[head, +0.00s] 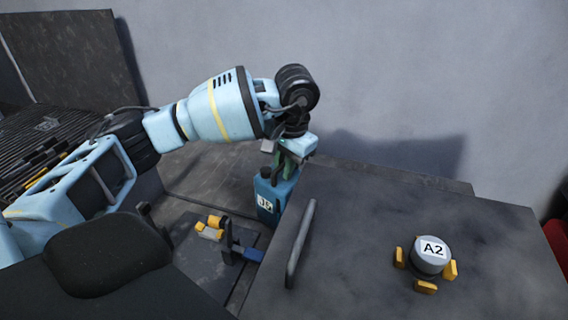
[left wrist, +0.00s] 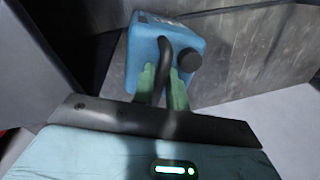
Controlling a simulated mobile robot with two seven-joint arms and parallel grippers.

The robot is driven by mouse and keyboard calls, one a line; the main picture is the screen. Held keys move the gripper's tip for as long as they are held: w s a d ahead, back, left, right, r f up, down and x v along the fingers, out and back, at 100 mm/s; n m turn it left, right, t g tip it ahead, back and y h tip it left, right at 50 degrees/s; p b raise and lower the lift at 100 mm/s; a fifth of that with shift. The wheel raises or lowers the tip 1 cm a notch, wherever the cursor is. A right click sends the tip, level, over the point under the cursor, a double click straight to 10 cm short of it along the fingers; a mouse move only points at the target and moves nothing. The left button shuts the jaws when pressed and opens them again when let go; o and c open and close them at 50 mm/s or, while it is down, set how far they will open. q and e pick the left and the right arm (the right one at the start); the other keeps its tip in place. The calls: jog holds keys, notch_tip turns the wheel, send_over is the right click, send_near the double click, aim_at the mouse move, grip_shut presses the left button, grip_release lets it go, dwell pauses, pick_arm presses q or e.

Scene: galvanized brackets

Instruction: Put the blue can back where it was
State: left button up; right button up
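The blue can (head: 272,195) has a black cap, a dark loop handle and a white label whose first letter looks like J. It is beside the left edge of the dark grey worktop, which hides part of its lower side. In the left wrist view the blue can (left wrist: 158,42) shows its cap and handle. My left gripper (head: 285,165) is above the can, with its green fingers around the handle. In the left wrist view the gripper (left wrist: 163,88) has one finger on each side of the handle, seemingly closed on it. The can's base contact is hidden. My right gripper is not seen.
The dark worktop (head: 375,215) carries a raised grey bar (head: 300,243) near its left edge and a grey cylinder (head: 432,256) labelled A2 among yellow blocks. A slatted rack (head: 35,150) is at far left.

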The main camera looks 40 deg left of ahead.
pick_arm(q)
jog(key=o, duration=0.3)
